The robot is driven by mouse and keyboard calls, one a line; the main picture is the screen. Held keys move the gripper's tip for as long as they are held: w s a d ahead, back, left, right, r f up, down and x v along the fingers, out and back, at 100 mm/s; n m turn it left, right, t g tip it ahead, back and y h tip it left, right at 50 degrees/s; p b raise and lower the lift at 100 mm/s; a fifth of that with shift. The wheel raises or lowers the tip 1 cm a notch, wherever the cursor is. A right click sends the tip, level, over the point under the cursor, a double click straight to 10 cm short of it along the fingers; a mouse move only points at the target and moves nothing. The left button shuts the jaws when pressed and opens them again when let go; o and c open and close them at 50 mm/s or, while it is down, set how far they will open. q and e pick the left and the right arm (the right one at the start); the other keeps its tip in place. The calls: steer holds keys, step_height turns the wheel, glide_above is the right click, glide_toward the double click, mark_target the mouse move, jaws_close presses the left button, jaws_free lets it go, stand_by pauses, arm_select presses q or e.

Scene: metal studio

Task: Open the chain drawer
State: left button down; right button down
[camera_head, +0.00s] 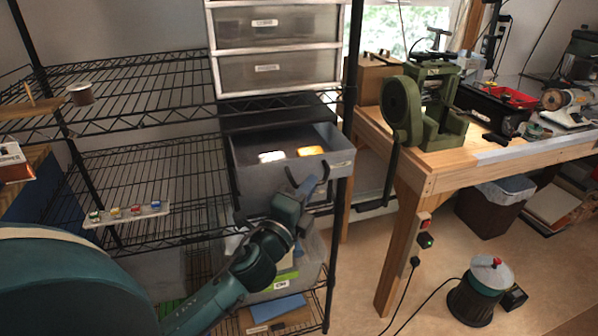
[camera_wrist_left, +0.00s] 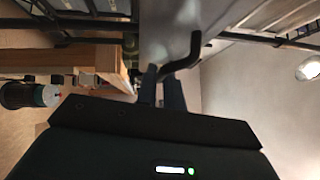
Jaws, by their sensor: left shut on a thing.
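A grey drawer (camera_head: 250,183) in the dark unit on the wire shelf stands pulled out, with its open top showing. A white item (camera_head: 271,157) and a yellow-orange item (camera_head: 310,151) lie inside. No label can be read on its front. My left gripper (camera_head: 307,187) is at the drawer's front, shut on its dark handle. In the left wrist view the fingers (camera_wrist_left: 162,88) meet the black curved handle (camera_wrist_left: 186,54) against the pale drawer front. The fingers hide part of the handle. My right gripper is in neither view.
White-framed drawers (camera_head: 278,70) stand closed above. A black shelf post (camera_head: 338,225) is just right of the drawer. A workbench (camera_head: 450,170) with a green machine (camera_head: 430,105) stands right.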

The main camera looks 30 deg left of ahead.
arm_select(q)
steer(key=shift+s+d, duration=1.75)
steer(key=shift+d, duration=0.3)
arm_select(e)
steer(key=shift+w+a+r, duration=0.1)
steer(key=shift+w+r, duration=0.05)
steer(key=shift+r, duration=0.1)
arm_select(q)
steer(key=c, duration=1.5)
jaws_free()
